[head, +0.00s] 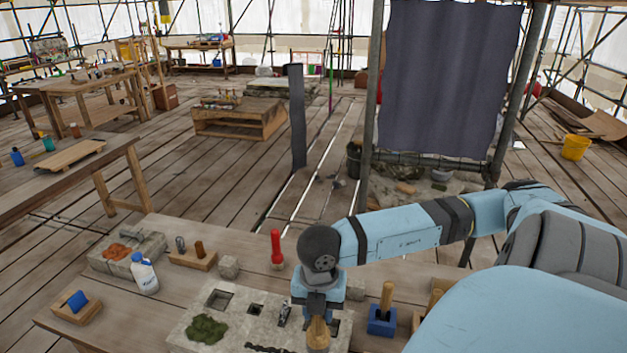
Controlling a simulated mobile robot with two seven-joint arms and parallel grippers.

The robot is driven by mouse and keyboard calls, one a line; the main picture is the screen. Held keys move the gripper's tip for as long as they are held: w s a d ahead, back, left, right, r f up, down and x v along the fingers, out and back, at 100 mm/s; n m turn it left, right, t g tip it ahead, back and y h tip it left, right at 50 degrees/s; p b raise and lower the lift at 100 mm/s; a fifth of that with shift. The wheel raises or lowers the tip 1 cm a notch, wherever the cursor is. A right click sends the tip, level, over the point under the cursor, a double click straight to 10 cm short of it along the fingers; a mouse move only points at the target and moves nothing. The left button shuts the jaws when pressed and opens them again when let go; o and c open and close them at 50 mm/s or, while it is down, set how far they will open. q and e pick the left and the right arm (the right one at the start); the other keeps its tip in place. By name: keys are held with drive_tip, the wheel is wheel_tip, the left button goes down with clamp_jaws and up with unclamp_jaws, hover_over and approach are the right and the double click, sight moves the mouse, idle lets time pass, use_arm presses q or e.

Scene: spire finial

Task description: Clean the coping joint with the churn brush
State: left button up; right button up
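The pale coping stone (232,315) lies on the near bench, with several square holes in its top and a patch of green moss at its left. My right gripper (319,314) points down over the stone's right part. A tan, wooden-looking piece, seemingly the churn brush (318,336), sits between its fingers and hangs below them. The gripper and brush hide part of the stone, and I cannot tell whether the brush tip touches it. My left gripper is not in view.
On the bench stand a blue block with a wooden handle (387,298), a red-handled tool (276,247), a white bottle (144,274), a wooden block with pegs (192,258) and a stone tray (127,248).

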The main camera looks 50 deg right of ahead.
drive_tip(key=w+a+n+b, duration=0.2)
drive_tip(key=w+a, duration=0.1)
drive_tip(key=w, duration=0.5)
drive_tip(key=w+a+n+b, duration=0.2)
drive_tip(key=w+a+n, duration=0.15)
drive_tip(key=w, duration=0.55)
drive_tip(key=shift+m, duration=0.45)
drive_tip(key=shift+s+a+f+b, duration=0.1)
drive_tip(key=shift+f+b, duration=0.7)
drive_tip(key=shift+f, duration=0.6)
drive_tip(key=shift+s+a+f+b, duration=0.1)
drive_tip(key=shift+f+b, duration=0.65)
drive_tip(key=shift+f, duration=0.6)
drive_tip(key=shift+f+b, duration=0.55)
drive_tip(key=shift+f, duration=0.2)
